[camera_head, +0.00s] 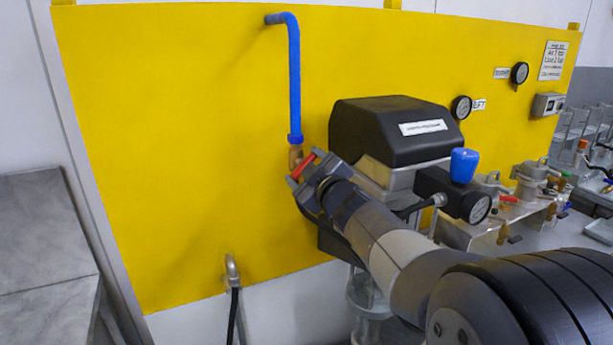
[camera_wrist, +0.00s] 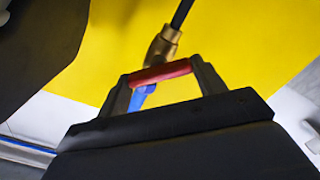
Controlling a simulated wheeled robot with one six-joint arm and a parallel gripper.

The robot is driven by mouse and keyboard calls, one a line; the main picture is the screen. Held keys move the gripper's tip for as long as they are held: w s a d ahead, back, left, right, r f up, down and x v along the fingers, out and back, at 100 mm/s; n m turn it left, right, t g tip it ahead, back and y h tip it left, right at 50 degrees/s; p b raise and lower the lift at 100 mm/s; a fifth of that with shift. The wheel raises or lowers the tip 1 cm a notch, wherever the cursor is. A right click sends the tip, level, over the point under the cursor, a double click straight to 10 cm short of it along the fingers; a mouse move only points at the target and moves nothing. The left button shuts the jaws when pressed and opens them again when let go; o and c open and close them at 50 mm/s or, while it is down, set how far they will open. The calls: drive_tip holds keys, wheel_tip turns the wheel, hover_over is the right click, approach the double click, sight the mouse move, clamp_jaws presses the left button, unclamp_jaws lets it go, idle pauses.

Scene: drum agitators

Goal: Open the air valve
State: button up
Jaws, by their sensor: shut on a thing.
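The air valve is a small brass body (camera_head: 295,155) at the lower end of a vertical blue pipe (camera_head: 294,80) on the yellow panel. Its red lever handle (camera_head: 303,167) slants from lower left to upper right in the head view. My gripper (camera_head: 306,175) is shut on the red handle. In the wrist view the red handle (camera_wrist: 160,72) spans between the grey fingertips of my gripper (camera_wrist: 163,76). The brass body (camera_wrist: 162,48) is just above it, with a dark hose (camera_wrist: 181,13) leaving it. Part of the blue pipe (camera_wrist: 141,98) shows behind the handle.
A black-topped machine (camera_head: 390,130) stands close to the right of my gripper. A blue-knobbed regulator (camera_head: 463,165) with a gauge (camera_head: 479,208) is near my arm. The yellow panel (camera_head: 180,150) is mostly bare to the left. A hose fitting (camera_head: 232,268) is at its lower edge.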

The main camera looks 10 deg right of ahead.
drive_tip(key=n+b, duration=0.4)
drive_tip(key=n, duration=0.5)
drive_tip(key=shift+f, duration=0.15)
drive_tip(key=shift+n, duration=0.3)
idle(0.3)
drive_tip(key=o, duration=1)
drive_tip(key=shift+s+d+p, duration=0.1)
drive_tip(key=shift+s+d, duration=0.25)
drive_tip(key=shift+s, duration=1.45)
drive_tip(key=shift+s+d+p, duration=0.15)
drive_tip(key=shift+s+d, duration=0.15)
drive_tip(key=shift+s, duration=1.45)
drive_tip(key=shift+s+d+p, duration=0.1)
drive_tip(key=shift+s+d, duration=0.25)
drive_tip(key=shift+s, duration=1.45)
